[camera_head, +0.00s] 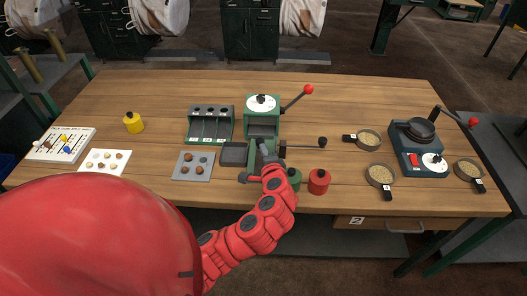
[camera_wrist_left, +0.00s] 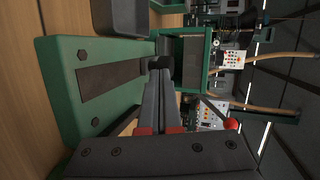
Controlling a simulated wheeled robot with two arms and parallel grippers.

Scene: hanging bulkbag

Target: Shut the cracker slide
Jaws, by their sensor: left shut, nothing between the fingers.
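The green cracker (camera_head: 262,128) stands at the table's middle, with a white dial on top and a red-knobbed lever raised to its right. A dark rod with a black ball knob (camera_head: 322,142) sticks out from its right side; I cannot tell whether this is the slide. My left gripper (camera_head: 264,150) is shut and empty in front of the cracker, over its low base. In the left wrist view the shut fingers (camera_wrist_left: 159,75) reach beside the green base plate (camera_wrist_left: 85,85) with its dark slot. A dark round part shows at the fingertips; contact is unclear. My right gripper is out of view.
A grey tray (camera_head: 233,154) sits left of the cracker's base. A green bin rack (camera_head: 209,124) and a plate of nuts (camera_head: 192,166) lie further left. Red (camera_head: 319,182) and green (camera_head: 294,179) weights stand close right of my arm. Pans and a dark scale-like device (camera_head: 419,148) stand at right.

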